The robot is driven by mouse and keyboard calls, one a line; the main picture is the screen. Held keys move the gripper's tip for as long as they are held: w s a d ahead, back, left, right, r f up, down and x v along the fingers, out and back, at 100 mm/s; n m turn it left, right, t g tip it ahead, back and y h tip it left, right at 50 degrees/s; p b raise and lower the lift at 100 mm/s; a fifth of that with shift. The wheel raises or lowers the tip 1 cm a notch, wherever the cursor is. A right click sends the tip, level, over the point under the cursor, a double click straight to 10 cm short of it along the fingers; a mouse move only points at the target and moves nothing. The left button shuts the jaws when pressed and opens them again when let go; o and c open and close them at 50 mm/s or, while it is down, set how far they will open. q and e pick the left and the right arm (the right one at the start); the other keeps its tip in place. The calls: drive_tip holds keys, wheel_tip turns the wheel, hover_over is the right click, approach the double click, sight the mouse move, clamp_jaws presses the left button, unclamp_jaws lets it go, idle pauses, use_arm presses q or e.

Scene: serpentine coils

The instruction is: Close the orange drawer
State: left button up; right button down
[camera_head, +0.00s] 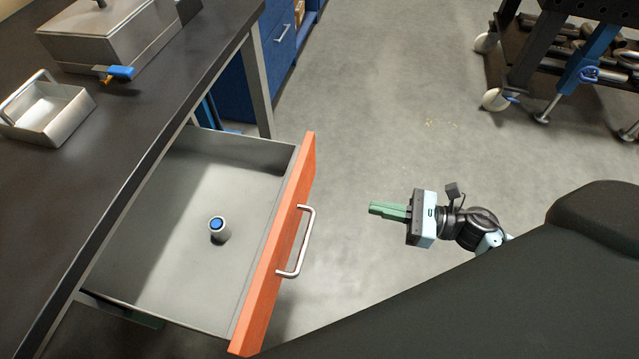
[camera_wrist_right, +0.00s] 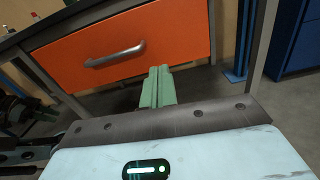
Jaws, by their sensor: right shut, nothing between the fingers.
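The orange drawer (camera_head: 273,243) stands pulled out from under the dark workbench in the head view. Its grey tray is open and holds a small blue-topped cylinder (camera_head: 217,229). A silver bar handle (camera_head: 301,242) is on its orange front. My right gripper (camera_head: 372,208) is shut and empty, to the right of the drawer front and apart from it, with its green fingers pointing left. In the right wrist view the green fingers (camera_wrist_right: 158,86) are together, with the orange front (camera_wrist_right: 125,48) and handle (camera_wrist_right: 115,56) beyond them.
The dark bench top (camera_head: 130,130) carries a lidded metal box (camera_head: 110,35), a small metal tray (camera_head: 45,110) and a blue-handled item (camera_head: 120,72). Blue cabinets (camera_head: 275,50) stand behind. A wheeled tool cart (camera_head: 560,60) is at the upper right. Floor between drawer and gripper is clear.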

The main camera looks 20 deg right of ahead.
drive_tip(key=n, duration=0.1)
drive_tip(key=p, duration=0.2)
approach(303, 191)
drive_tip(key=x, duration=0.5)
drive_tip(key=shift+w, duration=0.15)
drive_tip(key=shift+p+x, duration=0.3)
drive_tip(key=shift+x, duration=0.55)
drive_tip(key=shift+f, duration=0.1)
